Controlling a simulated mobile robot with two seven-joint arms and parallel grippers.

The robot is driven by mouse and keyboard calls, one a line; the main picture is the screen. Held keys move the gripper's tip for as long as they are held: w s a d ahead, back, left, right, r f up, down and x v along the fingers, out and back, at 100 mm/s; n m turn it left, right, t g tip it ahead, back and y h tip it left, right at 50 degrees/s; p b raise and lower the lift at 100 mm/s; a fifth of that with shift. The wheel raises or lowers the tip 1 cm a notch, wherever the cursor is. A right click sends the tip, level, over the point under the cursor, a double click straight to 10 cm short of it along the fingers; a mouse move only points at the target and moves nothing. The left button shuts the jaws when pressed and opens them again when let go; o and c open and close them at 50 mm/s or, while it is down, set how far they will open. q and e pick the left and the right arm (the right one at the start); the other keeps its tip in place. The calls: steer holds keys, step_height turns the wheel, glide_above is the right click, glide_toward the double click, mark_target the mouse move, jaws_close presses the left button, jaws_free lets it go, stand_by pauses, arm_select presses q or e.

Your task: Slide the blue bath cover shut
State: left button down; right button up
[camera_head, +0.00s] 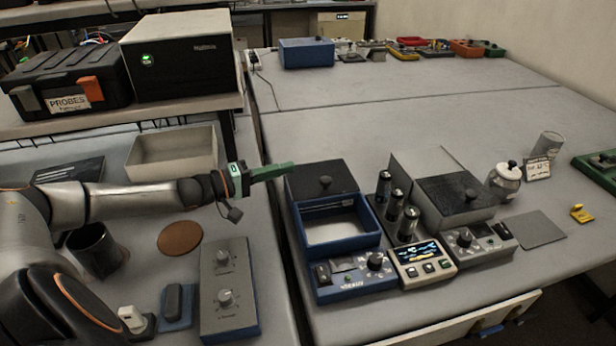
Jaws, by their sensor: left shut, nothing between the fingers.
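The blue bath (288,216) stands on the table at centre, its white inner basin showing through the open top. Its dark flat cover (342,176), with a small round knob, lies behind the opening, so the basin is uncovered. My left gripper (287,167) has green fingers that are shut and empty. Its tips are at the cover's back left corner in the picture; I cannot tell whether they touch it. My right gripper is not in view.
A second bath (425,209) with a dark knobbed lid stands to the right, with several dark vials (396,204) between. A display box (424,262) stands in front. A white jar (504,180) is further right. The table behind is mostly clear.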

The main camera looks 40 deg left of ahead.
mark_target(308, 186)
arm_select(q)
steer(key=x, duration=0.4)
steer(key=shift+r, duration=0.1)
steer(key=d, duration=0.1)
steer(key=d+p, duration=0.1)
steer(key=s+d, duration=0.1)
steer(key=shift+f, duration=0.3)
steer(key=shift+s+d+f+p, duration=0.1)
steer(key=shift+d+f+p, duration=0.05)
steer(key=shift+d+p, duration=0.2)
steer(key=shift+f, duration=0.1)
